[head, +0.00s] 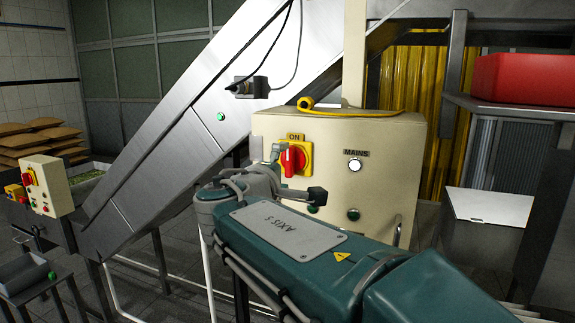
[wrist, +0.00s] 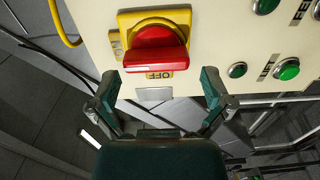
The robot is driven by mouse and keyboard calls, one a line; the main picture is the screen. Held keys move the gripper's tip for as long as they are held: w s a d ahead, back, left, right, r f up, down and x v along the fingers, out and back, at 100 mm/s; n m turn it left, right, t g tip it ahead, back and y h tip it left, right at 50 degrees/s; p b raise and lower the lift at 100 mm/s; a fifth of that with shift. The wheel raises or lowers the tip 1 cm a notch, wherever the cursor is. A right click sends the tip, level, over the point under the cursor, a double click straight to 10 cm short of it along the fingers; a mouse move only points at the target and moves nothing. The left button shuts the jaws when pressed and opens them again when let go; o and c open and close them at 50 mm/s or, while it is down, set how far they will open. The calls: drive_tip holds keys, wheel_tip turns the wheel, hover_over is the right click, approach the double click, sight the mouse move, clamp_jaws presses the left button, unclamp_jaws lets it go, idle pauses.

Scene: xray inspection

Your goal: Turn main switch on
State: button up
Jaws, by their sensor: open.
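The main switch (head: 293,158) is a red rotary knob on a yellow plate, on the front of a cream control box (head: 385,150). An ON label shows above it in the head view. In the wrist view the red knob (wrist: 155,50) is large, its grip bar lying across the picture, with an OFF label (wrist: 160,75) beside it, upside down. My gripper (wrist: 160,83) is open and empty. Its two fingers are spread wide, on either side of the knob's near edge and apart from it. In the head view my arm hides the box's lower left part.
A MAINS lamp (head: 355,165) and green buttons (head: 353,214) sit beside the switch. A yellow cable (head: 345,112) lies on the box top. A steel conveyor chute (head: 190,130) rises behind it. A red bin (head: 520,78) stands on a shelf at right.

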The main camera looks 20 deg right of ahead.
drive_tip(key=v, duration=0.9)
drive_tip(key=shift+s+a, duration=0.2)
drive_tip(key=shift+f, duration=0.1)
drive_tip(key=s+d+f+m+g+y, duration=0.2)
drive_tip(key=s+d+f+g, duration=0.25)
drive_tip(key=f, duration=0.25)
drive_tip(key=s+d+f+m+g+y, duration=0.25)
drive_tip(key=s+d+f, duration=0.2)
drive_tip(key=f, duration=0.25)
drive_tip(key=s+a+f+m+g+y, duration=0.2)
drive_tip(key=s+f+m+y, duration=0.4)
drive_tip(key=s+f, duration=0.3)
drive_tip(key=shift+s+f, duration=0.25)
drive_tip(key=shift+f, duration=1.05)
